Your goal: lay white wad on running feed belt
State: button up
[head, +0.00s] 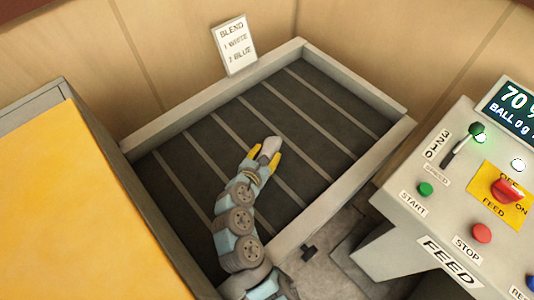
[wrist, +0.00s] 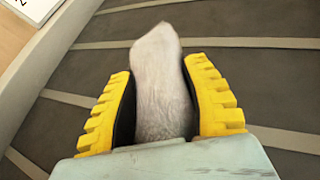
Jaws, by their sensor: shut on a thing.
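A white-grey wad (head: 270,146) is held between the yellow fingers of my gripper (head: 263,156). In the wrist view the wad (wrist: 162,80) fills the space between both fingers of my gripper (wrist: 165,95) and sticks out beyond their tips. The feed belt (head: 330,128) is dark grey with pale cross strips, inside a light frame. The gripper and wad are over the middle of the belt. I cannot tell whether the wad touches the belt. The belt also shows behind the wad in the wrist view (wrist: 260,75).
A grey control panel (head: 455,210) stands at the right, with a lever, buttons, a red feed knob (head: 506,190) and a display (head: 513,110). A blend card (head: 234,45) stands at the back frame. A yellow-topped unit (head: 60,200) is at the left. The belt around the gripper is clear.

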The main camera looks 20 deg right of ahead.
jog(key=shift+f, duration=0.55)
jog(key=o, duration=1.2)
jog(key=shift+c, duration=0.2)
jog(key=shift+r, duration=0.1)
jog(key=shift+r, duration=0.4)
jog(key=v, duration=0.3)
jog(key=shift+r+p, duration=0.15)
jog(key=shift+p, duration=0.2)
jog(key=shift+s+a+r, duration=0.15)
jog(key=shift+s+a, duration=0.15)
jog(key=shift+s, duration=0.05)
